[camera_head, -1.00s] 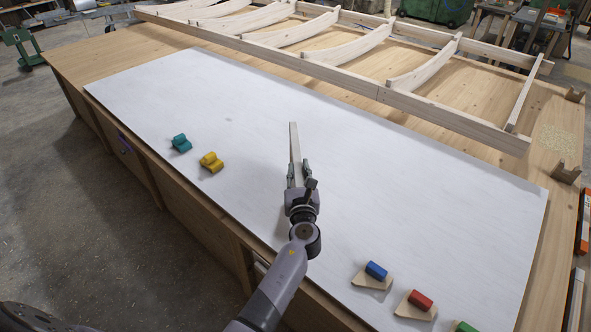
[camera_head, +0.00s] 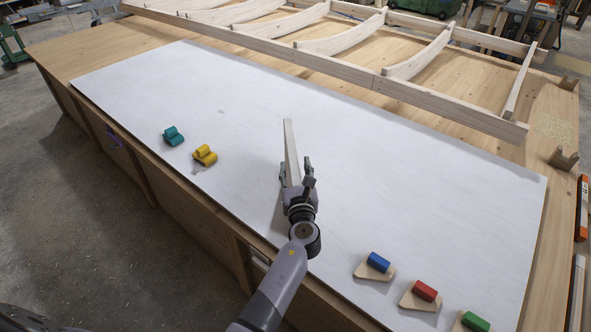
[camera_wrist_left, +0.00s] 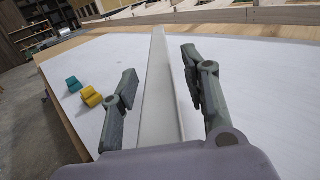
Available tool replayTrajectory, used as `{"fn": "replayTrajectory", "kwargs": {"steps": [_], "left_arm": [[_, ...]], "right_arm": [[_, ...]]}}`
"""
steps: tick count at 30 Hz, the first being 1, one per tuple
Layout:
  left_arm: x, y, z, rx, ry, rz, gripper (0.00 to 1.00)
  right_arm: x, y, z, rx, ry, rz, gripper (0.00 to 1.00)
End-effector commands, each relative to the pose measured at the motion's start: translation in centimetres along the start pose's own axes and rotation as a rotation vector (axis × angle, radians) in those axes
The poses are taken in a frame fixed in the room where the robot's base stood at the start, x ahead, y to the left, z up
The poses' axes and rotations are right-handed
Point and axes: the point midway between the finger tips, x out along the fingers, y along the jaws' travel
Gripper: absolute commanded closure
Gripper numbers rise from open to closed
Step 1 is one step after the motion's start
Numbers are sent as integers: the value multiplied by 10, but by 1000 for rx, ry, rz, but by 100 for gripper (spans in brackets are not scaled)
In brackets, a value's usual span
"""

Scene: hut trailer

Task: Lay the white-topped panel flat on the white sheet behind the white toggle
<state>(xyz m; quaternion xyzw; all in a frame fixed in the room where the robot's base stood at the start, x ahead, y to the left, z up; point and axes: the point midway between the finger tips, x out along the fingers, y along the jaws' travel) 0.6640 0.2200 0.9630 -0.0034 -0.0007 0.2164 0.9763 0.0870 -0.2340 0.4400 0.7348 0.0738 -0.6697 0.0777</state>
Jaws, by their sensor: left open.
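The white-topped panel (camera_head: 290,145) shows as a long, narrow, pale piece on the white sheet (camera_head: 400,185), pointing away from me. It seems to stand on its edge rather than lie flat; its lower edge is partly hidden. My left gripper (camera_head: 296,172) is open around its near end. In the left wrist view the panel (camera_wrist_left: 160,95) runs between the two spread fingers (camera_wrist_left: 163,92), with visible gaps on both sides. I cannot make out a white toggle; the gripper and arm hide part of the sheet. My right gripper is not in view.
A teal piece (camera_head: 173,136) and a yellow piece (camera_head: 204,155) lie on the sheet at left. Wooden plates with blue (camera_head: 378,262), red (camera_head: 425,290) and green (camera_head: 475,321) blocks lie at front right. A wooden rib frame (camera_head: 360,80) stands behind. The sheet's right part is clear.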

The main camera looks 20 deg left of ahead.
Motion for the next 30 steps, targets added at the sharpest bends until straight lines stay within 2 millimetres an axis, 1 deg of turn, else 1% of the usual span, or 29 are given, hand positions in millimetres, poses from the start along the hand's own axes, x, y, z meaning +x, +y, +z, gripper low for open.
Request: {"fn": "replayTrajectory", "kwargs": {"steps": [5,8,11,18,21,25,30], "left_arm": [[-4,0,1,0,-1,-1,58],[-15,0,1,1,1,-2,58],[-34,0,2,0,2,-1,58],[-86,0,1,0,1,0,58],[-102,0,1,0,-1,-1,58],[-115,0,1,-1,-1,0,58],[-120,0,1,0,-3,0,58]], "right_arm": [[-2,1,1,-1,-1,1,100],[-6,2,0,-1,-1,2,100],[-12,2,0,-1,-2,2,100],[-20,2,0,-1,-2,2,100],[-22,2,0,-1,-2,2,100],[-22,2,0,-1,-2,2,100],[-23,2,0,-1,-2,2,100]]}}
